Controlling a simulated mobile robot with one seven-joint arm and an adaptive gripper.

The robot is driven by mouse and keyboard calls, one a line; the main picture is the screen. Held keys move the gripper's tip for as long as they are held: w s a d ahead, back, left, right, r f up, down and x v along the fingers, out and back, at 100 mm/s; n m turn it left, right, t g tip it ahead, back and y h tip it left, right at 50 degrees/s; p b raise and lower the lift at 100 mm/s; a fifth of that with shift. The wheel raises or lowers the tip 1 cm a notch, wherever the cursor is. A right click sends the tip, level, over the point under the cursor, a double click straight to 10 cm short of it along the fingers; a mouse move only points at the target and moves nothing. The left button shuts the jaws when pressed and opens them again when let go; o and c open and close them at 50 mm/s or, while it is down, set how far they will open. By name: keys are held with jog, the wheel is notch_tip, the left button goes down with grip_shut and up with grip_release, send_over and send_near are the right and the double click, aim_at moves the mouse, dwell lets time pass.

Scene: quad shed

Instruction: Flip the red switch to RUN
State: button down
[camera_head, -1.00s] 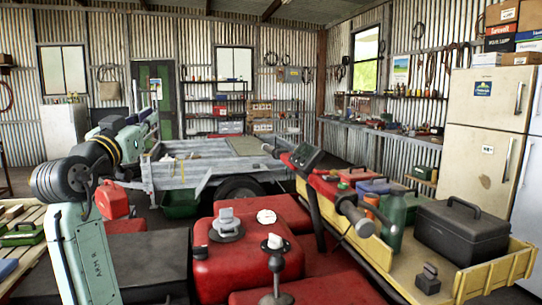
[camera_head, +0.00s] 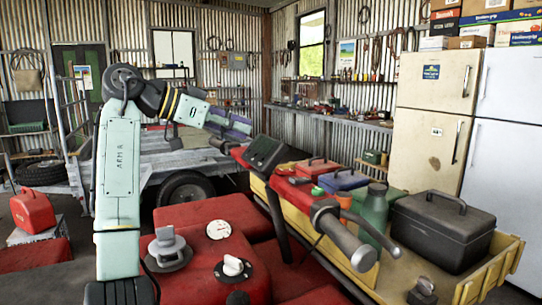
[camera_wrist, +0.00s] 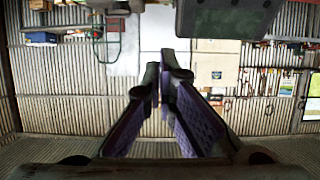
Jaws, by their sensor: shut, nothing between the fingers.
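My gripper (camera_head: 246,128) is in the air just behind and above the quad's dark display (camera_head: 266,150), its purple-padded fingers close together and empty. In the wrist view the fingers (camera_wrist: 157,80) meet near the middle with nothing between them. The quad's handlebar runs from behind the display to the near grip (camera_head: 342,236) with its lever. I cannot make out the red switch clearly in either view. My gripper appears apart from the handlebar.
The quad's red body (camera_head: 205,215) has a gauge (camera_head: 218,229) and knobs. A trailer (camera_head: 160,160) stands behind. Fridges (camera_head: 430,130) stand at right.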

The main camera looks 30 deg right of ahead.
jog(key=p, duration=0.3)
send_over(286, 171)
jog(key=w+a, duration=0.1)
jog(key=a, duration=0.1)
notch_tip(286, 171, down, 4)
jog(key=shift+r, duration=0.25)
jog(key=f, duration=0.3)
jog(key=shift+w+a+f, duration=0.1)
jog(key=shift+a+f, duration=0.05)
jog(key=shift+a, duration=0.1)
jog(key=shift+f, duration=0.45)
